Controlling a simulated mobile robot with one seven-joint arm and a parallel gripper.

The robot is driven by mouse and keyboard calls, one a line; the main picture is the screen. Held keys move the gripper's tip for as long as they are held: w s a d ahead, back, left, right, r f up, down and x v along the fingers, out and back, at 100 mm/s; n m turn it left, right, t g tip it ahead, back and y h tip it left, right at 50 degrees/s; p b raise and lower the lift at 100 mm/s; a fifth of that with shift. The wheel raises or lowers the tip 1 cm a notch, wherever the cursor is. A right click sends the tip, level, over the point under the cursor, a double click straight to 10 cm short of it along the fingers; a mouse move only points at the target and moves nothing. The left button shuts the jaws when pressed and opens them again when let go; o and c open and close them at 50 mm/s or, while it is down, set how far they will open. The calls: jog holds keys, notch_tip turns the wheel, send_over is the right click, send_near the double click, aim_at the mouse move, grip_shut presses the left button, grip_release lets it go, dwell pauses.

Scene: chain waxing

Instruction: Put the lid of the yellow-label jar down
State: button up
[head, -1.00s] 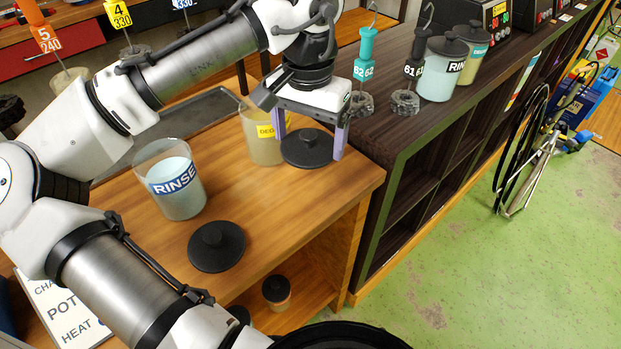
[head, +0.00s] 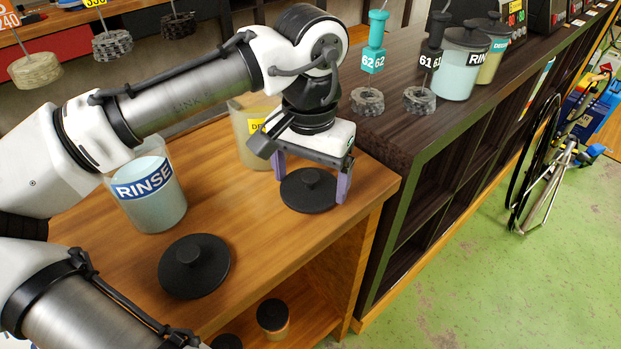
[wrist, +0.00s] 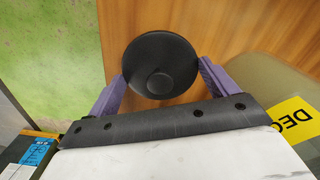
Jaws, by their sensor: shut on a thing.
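My gripper (head: 312,184) has its two purple fingers on opposite sides of a black round lid (head: 308,196) with a knob on top. It is shut on this lid, which is level and at or just above the wooden table; I cannot tell whether it touches. In the wrist view the lid (wrist: 160,62) lies between the fingers, over wood. The yellow-label jar (head: 246,140) stands open just left of and behind my gripper, partly hidden by it. Its label also shows in the wrist view (wrist: 295,122).
An open RINSE jar (head: 150,205) stands at the left of the wooden table (head: 265,235). Another black lid (head: 195,268) lies in front of it. A dark shelf unit (head: 400,135) adjoins at the right, with hung chains and lidded jars. The table's right edge is close to my gripper.

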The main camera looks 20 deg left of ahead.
aim_at(310, 176)
jog(key=shift+s+r, duration=0.1)
jog(key=shift+r, duration=0.05)
jog(key=o, duration=0.8)
jog(key=shift+f, duration=0.2)
jog(key=shift+r, duration=0.1)
notch_tip(310, 176, up, 12)
jog(key=shift+r+p, duration=0.1)
jog(key=shift+p, duration=0.2)
